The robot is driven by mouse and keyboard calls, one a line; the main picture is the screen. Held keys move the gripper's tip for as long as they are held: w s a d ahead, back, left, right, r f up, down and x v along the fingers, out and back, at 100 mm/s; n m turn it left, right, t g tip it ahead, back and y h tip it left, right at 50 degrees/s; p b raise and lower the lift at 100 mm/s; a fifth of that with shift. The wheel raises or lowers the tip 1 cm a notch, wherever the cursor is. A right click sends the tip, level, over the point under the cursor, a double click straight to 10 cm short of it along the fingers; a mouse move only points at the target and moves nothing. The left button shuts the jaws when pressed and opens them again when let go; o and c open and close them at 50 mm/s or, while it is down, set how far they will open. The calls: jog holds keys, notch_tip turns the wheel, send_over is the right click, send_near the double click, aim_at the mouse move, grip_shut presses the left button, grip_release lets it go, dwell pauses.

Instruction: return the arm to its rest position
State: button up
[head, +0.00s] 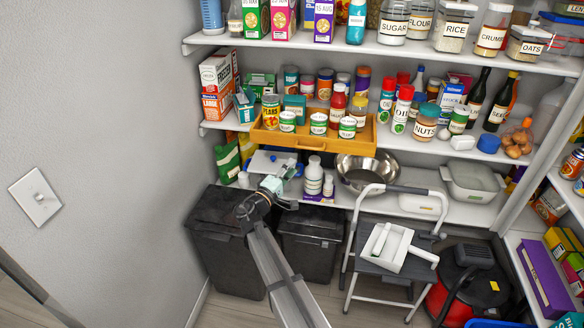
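My gripper (291,184) is at the end of my arm, which reaches up from the bottom middle of the head view. It is in front of the lowest shelf, above the two dark bins. Its two fingers look spread apart, with nothing clearly seen between them. A pale green part shows at its base; I cannot tell more about it at this size. White bottles (313,176) stand on the lowest shelf just right of the gripper; I see no clear contact.
An orange tray (348,145) with cans and jars sits on the middle shelf. A metal bowl (366,172) is on the lowest shelf. A step stool (378,262) bearing a white dustpan stands right of the bins (222,262). The left wall is bare except for a switch (36,196).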

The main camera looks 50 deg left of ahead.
dwell(0.3)
jog(key=w+d+f+m+g+h, duration=0.1)
jog(key=d+f+m+g+h, duration=0.45)
jog(key=d+f, duration=1.55)
jog(key=s+d+f+m+g+h, duration=0.1)
jog(key=d+f+g, duration=0.2)
jog(key=d+f, duration=0.35)
jog(key=s+d+f+g+h, duration=0.1)
jog(key=d+f+g, duration=0.25)
jog(key=d, duration=0.65)
jog(key=s+d+f+m+g+h, duration=0.1)
jog(key=d+f+g, duration=0.2)
jog(key=d+f, duration=0.35)
jog(key=s+d+f+m+g, duration=0.25)
jog(key=s+d, duration=0.35)
jog(key=d, duration=0.3)
jog(key=s+d+f+m+g, duration=0.25)
jog(key=s+d, duration=0.25)
jog(key=d, duration=0.4)
jog(key=s+d+f+m+g+y, duration=0.3)
jog(key=s+d+m+g, duration=0.3)
jog(key=s+d, duration=0.9)
jog(key=s+m+y, duration=0.1)
jog(key=s, duration=0.2)
jog(key=shift+s+f+y, duration=0.2)
jog(key=shift+s+y, duration=0.05)
jog(key=shift+y, duration=0.1)
